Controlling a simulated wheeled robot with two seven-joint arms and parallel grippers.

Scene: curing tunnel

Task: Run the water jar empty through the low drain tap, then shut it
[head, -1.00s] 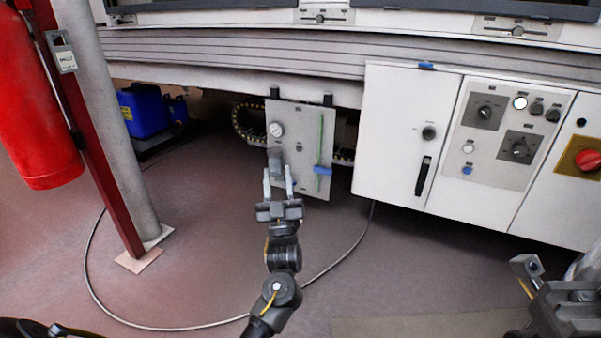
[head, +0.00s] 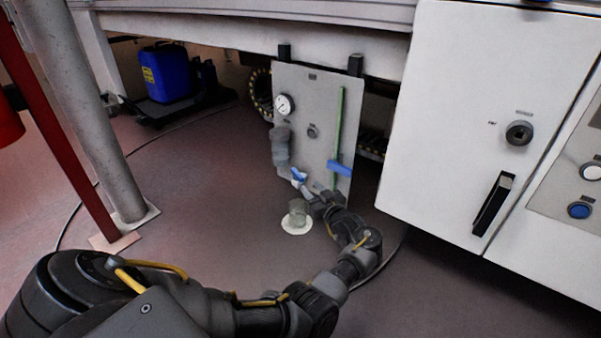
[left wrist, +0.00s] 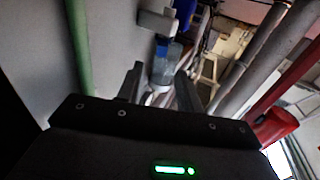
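The water jar (head: 280,148), a cloudy grey cylinder, hangs upright on the left of a grey panel (head: 312,86), under a round gauge (head: 284,105). Its water level is too small to read. The low drain tap with a blue lever (head: 298,174) is below the jar. My left gripper (head: 308,190) is low in front of the panel, close at the tap's lower right. In the left wrist view its fingers (left wrist: 159,88) stand apart, with clear and blue parts visible between them; contact cannot be told. My right gripper is out of view.
A clear cup (head: 297,212) stands on a white disc on the floor below the tap. A green tube (head: 339,125) with a blue lever (head: 340,168) is on the panel's right. A white cabinet (head: 460,90) stands right; a grey post (head: 85,120) stands left.

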